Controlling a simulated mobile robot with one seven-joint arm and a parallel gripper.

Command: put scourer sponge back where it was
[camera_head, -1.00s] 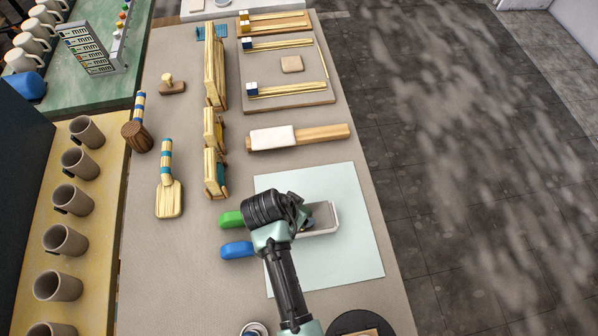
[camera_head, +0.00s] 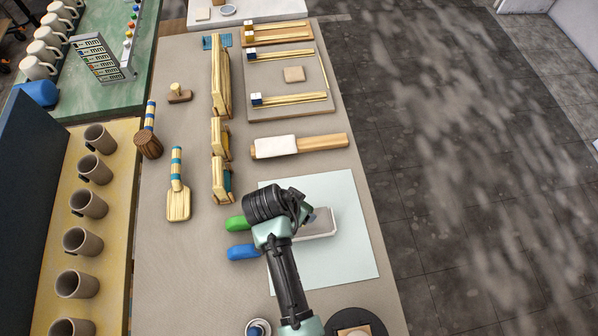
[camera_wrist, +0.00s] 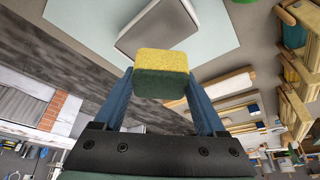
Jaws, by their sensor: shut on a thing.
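The scourer sponge (camera_wrist: 161,72) is a small block with a yellow side and a dark green side. It shows in the wrist view between the two blue fingers of my gripper (camera_wrist: 160,85), which is shut on it. In the head view my wrist covers the sponge. My gripper is over the pale sheet on the table, close to a shallow grey tray (camera_head: 321,226) with a light rim. The tray also shows behind the sponge in the wrist view (camera_wrist: 165,30). I cannot tell the exact gap between sponge and tray.
A green block (camera_head: 236,223) and a blue block (camera_head: 242,252) lie left of my wrist. The pale sheet (camera_head: 350,260) has bare room at right. A white-headed wooden tool (camera_head: 275,147) lies behind it. A dark round base (camera_head: 372,325) stands at the front.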

